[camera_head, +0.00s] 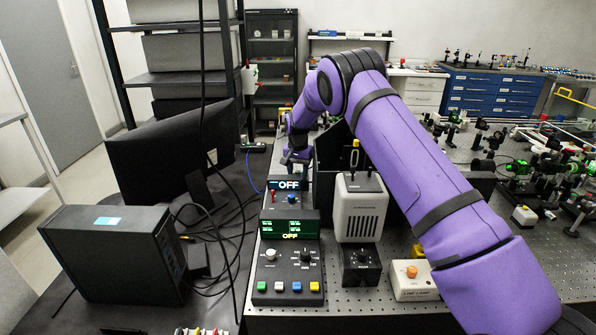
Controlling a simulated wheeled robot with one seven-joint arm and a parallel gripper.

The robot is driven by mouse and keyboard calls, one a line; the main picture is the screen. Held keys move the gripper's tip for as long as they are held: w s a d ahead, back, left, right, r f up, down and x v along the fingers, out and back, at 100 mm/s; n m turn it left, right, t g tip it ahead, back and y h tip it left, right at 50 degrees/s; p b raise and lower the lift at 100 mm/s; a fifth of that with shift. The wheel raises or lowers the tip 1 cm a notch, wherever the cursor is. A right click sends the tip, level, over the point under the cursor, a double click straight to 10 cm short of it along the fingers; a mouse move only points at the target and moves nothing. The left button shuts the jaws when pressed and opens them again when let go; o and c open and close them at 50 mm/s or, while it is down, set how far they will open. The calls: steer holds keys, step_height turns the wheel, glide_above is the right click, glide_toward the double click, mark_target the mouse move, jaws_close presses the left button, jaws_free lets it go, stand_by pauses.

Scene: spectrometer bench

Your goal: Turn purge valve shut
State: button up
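My purple arm reaches from the lower right over the bench. My gripper (296,158) is small and far off, behind a black control box (289,199) whose display reads OFF. I cannot tell whether the gripper touches anything, and its fingers are not clear. This box has a red lever and a blue knob on its front. No part is plainly marked as the purge valve, so I cannot tell which one it is or how it is turned. A dark upright panel (327,150) stands right of the gripper, partly hidden by my arm.
A front control box (289,272) has green readouts, OFF, knobs and coloured buttons. Beside it stand a white vented unit (361,212), a black knob box (360,268) and a white box (413,284). A monitor (170,150), computer case (110,250) and loose cables crowd the left.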

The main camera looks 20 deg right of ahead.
mark_target(298, 172)
step_height(298, 172, up, 11)
stand_by(0.6)
steer(key=shift+f, duration=0.1)
